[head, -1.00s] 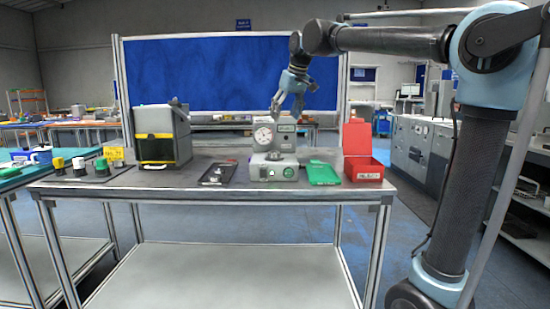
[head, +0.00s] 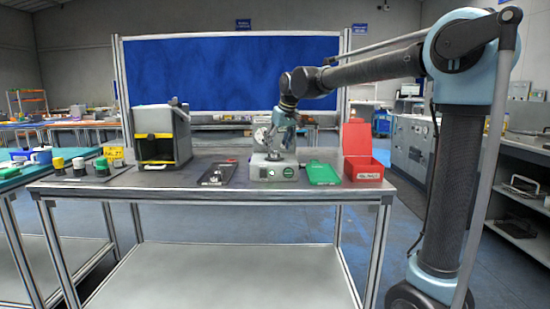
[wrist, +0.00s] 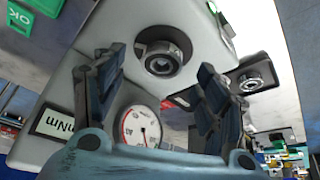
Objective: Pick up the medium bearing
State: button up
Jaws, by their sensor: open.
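A grey tester (head: 272,171) with a dial stands on the table. In the wrist view its body (wrist: 195,30) carries a round dark metal ring (wrist: 160,63), which looks like a bearing on a spindle. Another ring-shaped bearing (wrist: 254,81) sits on a black tray (wrist: 250,66). I cannot tell which is the medium one. My gripper (head: 278,151) points down over the tester, hiding part of it. In the wrist view its open, empty fingers (wrist: 162,66) stand to either side of the ring in the picture, apart from it.
The black tray (head: 217,174) lies left of the tester. A green tray (head: 322,173) and an open red box (head: 363,170) stand right. A grey-and-yellow machine (head: 163,136) and several knobs stand left. The front table strip is clear.

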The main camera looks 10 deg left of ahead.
jog(key=shift+x, duration=1.4)
jog(key=c, duration=1.3)
jog(key=shift+r, duration=0.1)
jog(key=shift+c, duration=0.2)
